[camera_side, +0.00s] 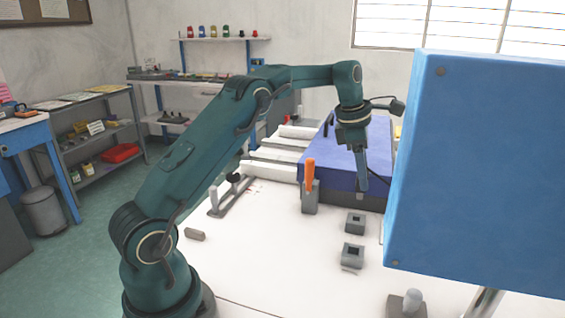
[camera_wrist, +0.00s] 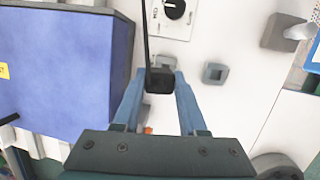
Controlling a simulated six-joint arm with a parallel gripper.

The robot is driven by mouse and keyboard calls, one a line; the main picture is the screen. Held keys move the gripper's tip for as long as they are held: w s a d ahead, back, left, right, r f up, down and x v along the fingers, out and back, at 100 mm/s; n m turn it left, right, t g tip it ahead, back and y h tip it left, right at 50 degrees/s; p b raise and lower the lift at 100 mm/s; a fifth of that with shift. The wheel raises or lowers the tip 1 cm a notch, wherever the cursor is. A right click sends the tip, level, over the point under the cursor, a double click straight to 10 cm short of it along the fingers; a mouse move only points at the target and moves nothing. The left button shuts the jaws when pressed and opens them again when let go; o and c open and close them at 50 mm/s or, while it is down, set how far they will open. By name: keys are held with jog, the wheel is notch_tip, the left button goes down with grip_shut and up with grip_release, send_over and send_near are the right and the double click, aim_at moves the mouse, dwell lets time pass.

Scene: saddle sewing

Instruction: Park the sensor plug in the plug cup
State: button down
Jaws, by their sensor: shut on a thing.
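My gripper (camera_side: 362,187) points down in the side view, beside the front right part of the blue-topped block. In the wrist view my gripper (camera_wrist: 160,76) is shut on the sensor plug (camera_wrist: 159,82), a small dark block between the fingertips with a black cable running up from it. In the side view the plug is too small to make out. Two grey square cups stand on the white table: one cup (camera_side: 355,222) nearer the gripper and another cup (camera_side: 352,255) in front. The wrist view shows one open cup (camera_wrist: 215,73) right of the plug; the other is mostly hidden behind the plug.
The blue-topped block (camera_side: 345,142) stands close to the gripper. An orange-handled tool (camera_side: 310,175) stands upright in a grey holder. A large blue panel (camera_side: 480,165) fills the right. A dial (camera_wrist: 174,9) lies above the plug in the wrist view.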

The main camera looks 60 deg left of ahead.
jog(key=shift+s+d+f, duration=0.1)
jog(key=shift+f, duration=0.1)
jog(key=shift+s+d+f, duration=0.2)
jog(key=shift+s+d, duration=0.2)
jog(key=s+d+r+g+h, duration=0.1)
jog(key=s+d, duration=0.4)
jog(key=d, duration=0.1)
jog(key=shift+s+d+m, duration=0.3)
jog(key=shift+s, duration=0.1)
jog(key=shift+f, duration=2.45)
jog(key=shift+f, duration=1.45)
